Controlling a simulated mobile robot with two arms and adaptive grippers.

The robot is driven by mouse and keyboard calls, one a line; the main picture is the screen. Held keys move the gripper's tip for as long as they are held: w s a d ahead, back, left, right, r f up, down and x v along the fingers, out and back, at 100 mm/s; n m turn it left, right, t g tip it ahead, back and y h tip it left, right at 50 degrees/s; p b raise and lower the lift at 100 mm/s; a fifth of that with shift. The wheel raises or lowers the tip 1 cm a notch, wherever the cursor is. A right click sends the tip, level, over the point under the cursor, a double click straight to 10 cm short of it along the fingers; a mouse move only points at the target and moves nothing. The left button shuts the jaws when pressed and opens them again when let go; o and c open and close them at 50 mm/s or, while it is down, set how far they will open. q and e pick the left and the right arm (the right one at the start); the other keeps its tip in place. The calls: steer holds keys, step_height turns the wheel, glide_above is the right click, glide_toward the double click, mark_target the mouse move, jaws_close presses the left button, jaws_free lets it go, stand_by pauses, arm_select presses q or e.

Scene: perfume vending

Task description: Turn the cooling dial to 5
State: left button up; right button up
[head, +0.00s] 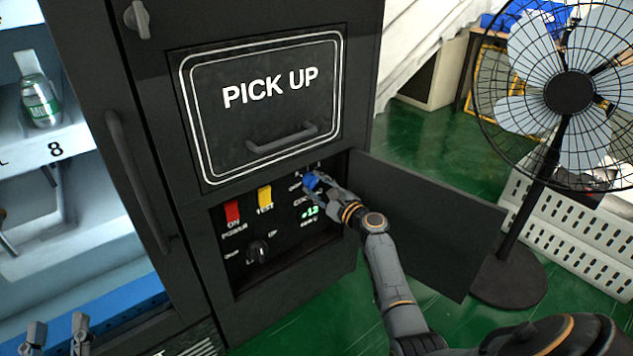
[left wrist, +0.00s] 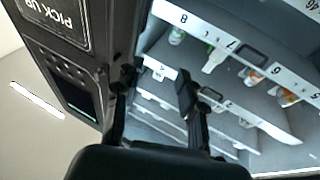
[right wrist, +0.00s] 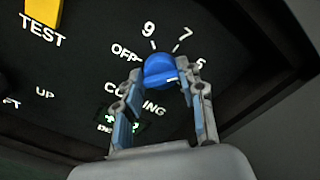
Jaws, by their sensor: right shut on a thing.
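The blue cooling dial (head: 311,180) is on the black control panel inside the open lower compartment. The right wrist view shows the dial (right wrist: 160,67) above the word COOLING, with OFF, 9, 7 and a partly hidden number around it. Its exact setting is hard to read. My right gripper (head: 321,187) is at the dial, with its two fingers (right wrist: 165,82) closed on either side of it. A small green display (head: 308,212) sits below the dial and is partly covered in the right wrist view. My left gripper (head: 57,336) is open and empty at the lower left; its fingers (left wrist: 156,82) stand apart.
The panel also has a red POWER switch (head: 232,211), a yellow TEST switch (head: 265,198) and a black knob (head: 257,251). The compartment door (head: 425,220) stands open to the right. The PICK UP flap (head: 265,105) is above. A fan (head: 568,92) stands at right.

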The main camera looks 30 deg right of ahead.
steer(key=shift+m+p, duration=0.35)
steer(key=shift+m, duration=0.45)
arm_select(q)
steer(key=shift+w+a+f+g+y, duration=0.15)
steer(key=shift+f+g+y, duration=0.15)
steer(key=shift+f+g, duration=0.85)
steer(key=shift+w+a+f+g+y, duration=0.15)
steer(key=shift+f+g+y, duration=0.3)
steer(key=shift+f, duration=1.15)
arm_select(e)
steer(key=shift+m, duration=0.3)
arm_select(q)
steer(key=shift+s, duration=0.1)
arm_select(e)
steer(key=o, duration=1.2)
steer(key=shift+f, duration=0.1)
steer(key=s, duration=0.8)
steer(key=s+d, duration=0.1)
steer(key=s, duration=0.3)
